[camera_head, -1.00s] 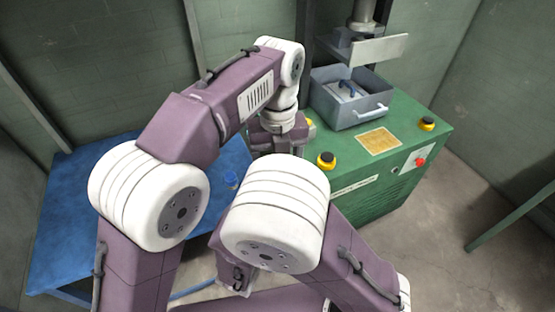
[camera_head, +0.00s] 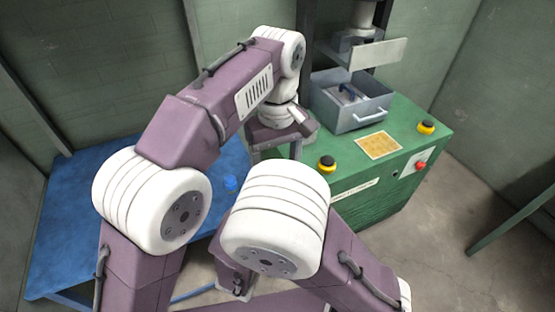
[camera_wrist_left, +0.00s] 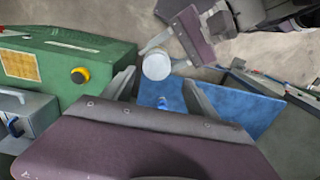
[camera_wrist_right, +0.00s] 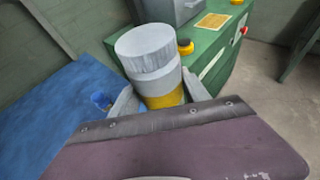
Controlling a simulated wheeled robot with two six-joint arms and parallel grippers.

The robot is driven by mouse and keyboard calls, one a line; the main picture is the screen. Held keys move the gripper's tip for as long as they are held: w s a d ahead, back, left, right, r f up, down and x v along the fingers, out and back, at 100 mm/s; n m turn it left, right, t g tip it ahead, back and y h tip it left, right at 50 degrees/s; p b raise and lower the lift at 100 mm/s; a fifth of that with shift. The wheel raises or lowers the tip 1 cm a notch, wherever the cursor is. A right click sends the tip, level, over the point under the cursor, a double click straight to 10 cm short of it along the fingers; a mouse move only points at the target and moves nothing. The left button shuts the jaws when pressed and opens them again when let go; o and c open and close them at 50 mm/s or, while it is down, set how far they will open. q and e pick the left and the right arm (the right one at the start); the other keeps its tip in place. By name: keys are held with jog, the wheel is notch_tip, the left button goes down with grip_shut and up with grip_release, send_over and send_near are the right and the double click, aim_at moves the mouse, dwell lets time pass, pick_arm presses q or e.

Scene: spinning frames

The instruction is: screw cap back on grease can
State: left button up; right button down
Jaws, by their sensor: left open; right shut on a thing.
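The grease can (camera_wrist_right: 162,95), yellow at the bottom and grey above, is in my right gripper (camera_wrist_right: 160,98), which is shut on it. A wide grey cap (camera_wrist_right: 145,47) sits on top of the can; I cannot tell whether it is screwed down. In the left wrist view the cap's round pale top (camera_wrist_left: 156,66) shows beyond the fingers of my left gripper (camera_wrist_left: 161,90). That gripper is open, empty and apart from the cap.
A blue table (camera_head: 90,215) stands at left, with a small blue cup-like object (camera_head: 231,183) on it. A green machine cabinet (camera_head: 400,175) at right bears a grey bin (camera_head: 350,115) and yellow-black buttons (camera_head: 327,163). A press head (camera_head: 365,45) hangs above the bin.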

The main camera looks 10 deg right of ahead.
pick_arm(q)
jog(key=n, duration=0.3)
jog(key=shift+r+n, duration=0.25)
jog(key=shift+n, duration=0.05)
jog(key=shift+d+r+n, duration=0.1)
jog(key=shift+r+n, duration=0.05)
jog(key=shift+n, duration=0.35)
jog(key=shift+w+d+r, duration=0.1)
jog(key=shift+w, duration=0.1)
jog(key=shift+f, duration=4.05)
